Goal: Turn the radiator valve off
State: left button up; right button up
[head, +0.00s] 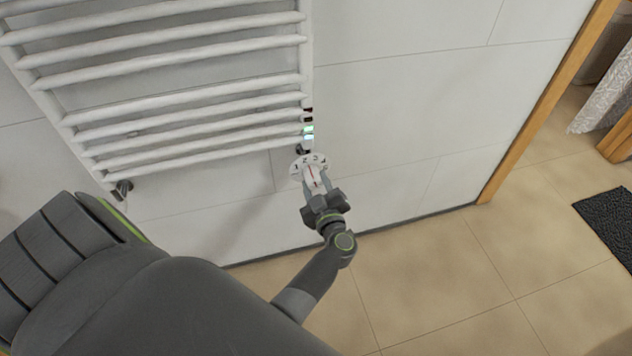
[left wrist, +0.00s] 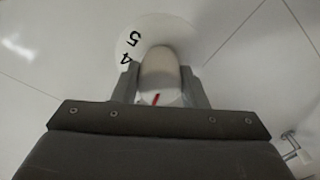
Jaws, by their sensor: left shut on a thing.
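The radiator valve (head: 308,164) is a white knob with a numbered dial, below the lower right corner of the white towel radiator (head: 306,60). Digits including 2 and 3 show on its dial in the head view. My left gripper (head: 316,186) is shut on the valve's knob, one finger on each side. In the left wrist view the white knob (left wrist: 160,75) with a red mark sits between the fingers. My right gripper is not in view.
A white tiled wall (head: 400,100) stands behind the radiator. Small green lights (head: 308,131) show on the radiator's side just above the valve. A wooden door frame (head: 545,105) is at the right, with a dark mat (head: 610,220) on the tan floor.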

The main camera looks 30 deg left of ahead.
pick_arm(q)
jog(key=n, duration=0.6)
jog(key=shift+n, duration=0.3)
jog(key=n+b, duration=0.1)
jog(key=n, duration=0.2)
jog(key=shift+n, duration=0.3)
jog(key=n+b, duration=0.1)
jog(key=n, duration=0.2)
jog(key=shift+n+b, duration=0.3)
jog(key=shift+b, duration=0.05)
jog(key=shift+n+b, duration=0.65)
jog(key=shift+n, duration=0.95)
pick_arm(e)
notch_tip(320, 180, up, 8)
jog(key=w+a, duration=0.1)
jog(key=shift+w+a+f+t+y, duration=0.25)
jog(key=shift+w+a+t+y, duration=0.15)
pick_arm(q)
jog(key=shift+r, duration=0.1)
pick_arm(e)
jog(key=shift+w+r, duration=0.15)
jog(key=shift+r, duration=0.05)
pick_arm(q)
jog(key=o, duration=1)
